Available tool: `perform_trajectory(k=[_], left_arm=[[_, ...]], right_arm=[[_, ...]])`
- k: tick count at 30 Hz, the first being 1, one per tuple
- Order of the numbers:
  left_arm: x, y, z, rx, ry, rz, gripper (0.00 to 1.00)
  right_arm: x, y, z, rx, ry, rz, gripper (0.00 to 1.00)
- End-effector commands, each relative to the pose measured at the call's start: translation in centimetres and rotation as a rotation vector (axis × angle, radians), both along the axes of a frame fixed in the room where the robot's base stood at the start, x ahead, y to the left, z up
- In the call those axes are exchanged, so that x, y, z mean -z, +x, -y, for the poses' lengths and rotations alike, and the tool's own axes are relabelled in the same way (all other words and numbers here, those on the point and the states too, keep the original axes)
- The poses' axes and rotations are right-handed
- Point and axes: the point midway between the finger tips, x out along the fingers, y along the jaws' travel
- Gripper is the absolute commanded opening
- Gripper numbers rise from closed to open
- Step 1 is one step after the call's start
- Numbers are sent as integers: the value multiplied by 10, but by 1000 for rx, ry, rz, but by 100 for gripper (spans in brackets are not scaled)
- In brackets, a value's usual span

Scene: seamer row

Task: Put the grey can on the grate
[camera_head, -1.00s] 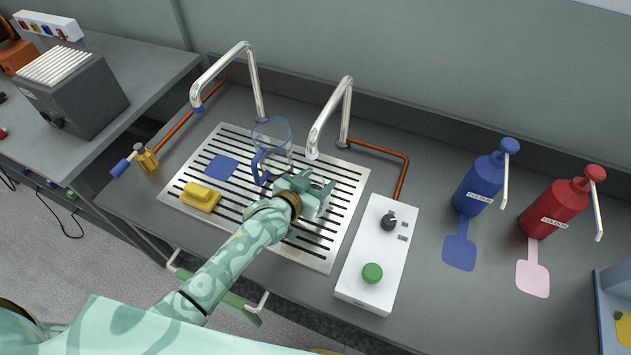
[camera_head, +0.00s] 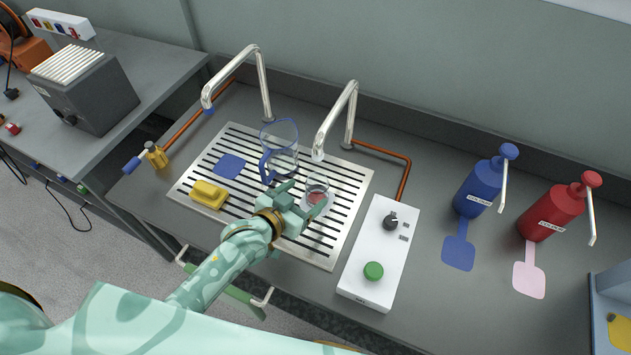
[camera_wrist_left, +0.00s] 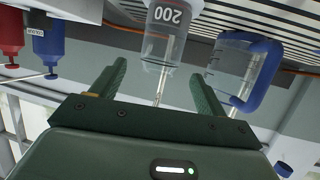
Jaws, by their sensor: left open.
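The slotted steel grate (camera_head: 262,226) lies on the counter under two bent taps. A small clear container (camera_head: 318,186) stands on it, with a reddish patch at its base; I cannot tell that it is the grey can. In the left wrist view this container (camera_wrist_left: 168,35) shows a grey band marked 200. My left gripper (camera_head: 306,198) is open, with its fingers pointed at the container. In the left wrist view the container is in line with the gap between the fingers (camera_wrist_left: 155,88), and nothing is visibly clamped. No other grey can shows. My right gripper is out of view.
A blue-rimmed clear jug (camera_head: 284,160) stands just behind the left gripper on the grate. A yellow sponge (camera_head: 208,194) and blue pad (camera_head: 229,166) lie left. A white control box (camera_head: 378,255) is right, then blue (camera_head: 478,190) and red (camera_head: 553,215) pump bottles.

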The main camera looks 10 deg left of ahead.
Motion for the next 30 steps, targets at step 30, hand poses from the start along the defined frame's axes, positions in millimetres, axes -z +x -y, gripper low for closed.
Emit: perform_trajectory(k=[30], left_arm=[[-13,-34,-14,1,-2,0,74]], right_arm=[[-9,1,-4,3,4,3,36]])
